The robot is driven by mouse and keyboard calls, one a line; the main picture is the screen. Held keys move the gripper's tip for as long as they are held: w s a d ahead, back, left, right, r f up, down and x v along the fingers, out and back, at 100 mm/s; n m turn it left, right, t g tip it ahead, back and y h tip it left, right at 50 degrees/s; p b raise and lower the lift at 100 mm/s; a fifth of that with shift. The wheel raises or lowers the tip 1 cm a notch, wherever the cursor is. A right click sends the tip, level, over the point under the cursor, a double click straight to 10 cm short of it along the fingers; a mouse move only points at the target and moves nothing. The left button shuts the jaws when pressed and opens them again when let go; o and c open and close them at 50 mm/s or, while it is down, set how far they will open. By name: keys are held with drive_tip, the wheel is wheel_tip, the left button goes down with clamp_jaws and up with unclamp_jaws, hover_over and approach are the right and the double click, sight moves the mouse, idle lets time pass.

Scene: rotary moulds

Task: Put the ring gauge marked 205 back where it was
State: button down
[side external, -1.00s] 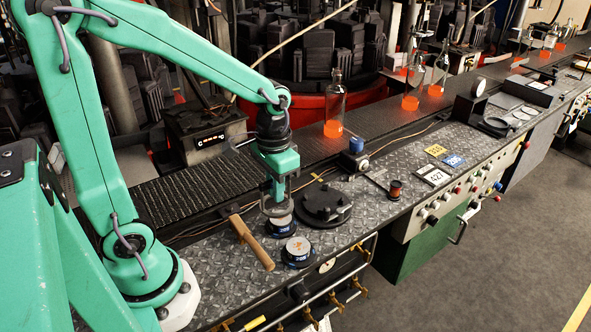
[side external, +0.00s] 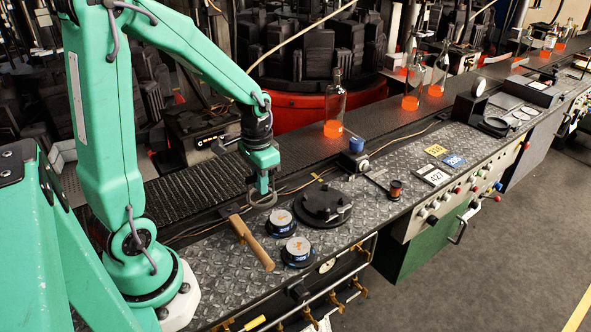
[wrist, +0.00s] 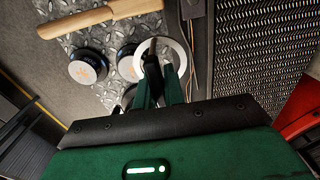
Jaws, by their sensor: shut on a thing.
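My gripper (side external: 263,186) is shut on a pale grey ring gauge (side external: 262,207). It holds the ring up over the back edge of the work plate, near the conveyor. In the wrist view the ring (wrist: 183,48) shows around the dark fingertips (wrist: 152,58). I cannot read a mark on it. Two round dark pieces with blue number labels, one farther back (side external: 280,222) and one nearer (side external: 298,252), stand on the plate in front of the gripper. Their numbers are too small to read surely.
Glowing bottles (side external: 334,110) stand on the conveyor.

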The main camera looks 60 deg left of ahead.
sight(255, 180)
drive_tip(key=shift+w+a+f, duration=0.1)
drive_tip(key=shift+a+f, duration=0.3)
drive_tip(key=shift+a, duration=0.3)
drive_tip(key=shift+w+a+f, duration=0.1)
drive_tip(key=shift+a+f, duration=0.3)
drive_tip(key=shift+a, duration=0.25)
drive_tip(key=shift+w+a+f, duration=0.1)
drive_tip(key=shift+a+f, duration=0.3)
drive_tip(key=shift+a, duration=0.3)
drive_tip(key=shift+f, duration=2)
drive_tip(key=shift+f, duration=0.1)
drive_tip(key=c, duration=1.5)
unclamp_jaws()
wheel_tip(255, 180, up, 12)
